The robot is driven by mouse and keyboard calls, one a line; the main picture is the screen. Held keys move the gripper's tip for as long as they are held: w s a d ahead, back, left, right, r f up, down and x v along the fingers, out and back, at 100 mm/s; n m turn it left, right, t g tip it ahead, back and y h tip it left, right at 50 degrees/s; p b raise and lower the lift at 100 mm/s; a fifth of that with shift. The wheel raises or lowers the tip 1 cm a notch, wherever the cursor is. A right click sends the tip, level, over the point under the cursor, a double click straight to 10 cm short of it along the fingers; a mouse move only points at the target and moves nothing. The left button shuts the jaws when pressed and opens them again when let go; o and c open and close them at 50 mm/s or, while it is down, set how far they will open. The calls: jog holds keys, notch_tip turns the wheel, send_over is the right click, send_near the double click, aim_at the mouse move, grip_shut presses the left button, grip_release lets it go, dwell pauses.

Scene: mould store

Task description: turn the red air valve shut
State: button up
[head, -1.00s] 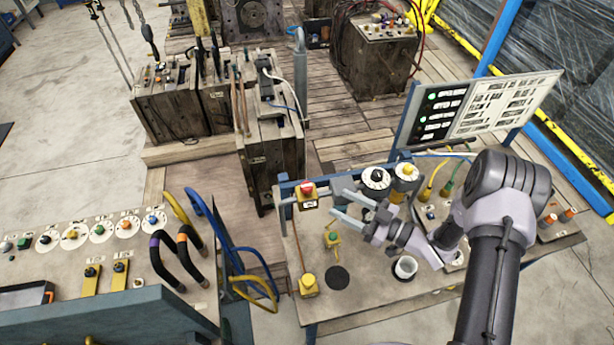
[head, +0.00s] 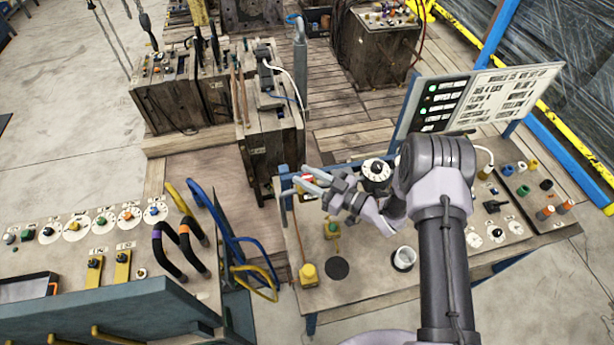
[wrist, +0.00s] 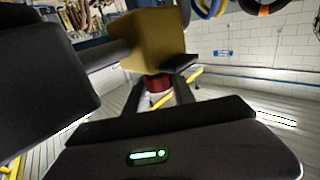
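The red air valve (head: 307,179) is a red knob on a yellow box at the back left of the bench, mostly hidden by my gripper in the head view. In the wrist view the red knob (wrist: 158,84) shows against the yellow box (wrist: 155,42). My gripper (head: 300,176) is open, with its two fingers spread around the knob. In the wrist view the fingers (wrist: 162,95) stand on either side of the red part. I cannot tell whether they touch it.
A small green-and-yellow fitting (head: 332,229), a yellow block (head: 308,276) and a white cup (head: 404,258) stand on the bench near my arm. A white dial (head: 377,172) is behind my gripper. Blue and yellow hoses (head: 240,255) loop beside the bench's left edge.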

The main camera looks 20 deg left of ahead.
grip_shut()
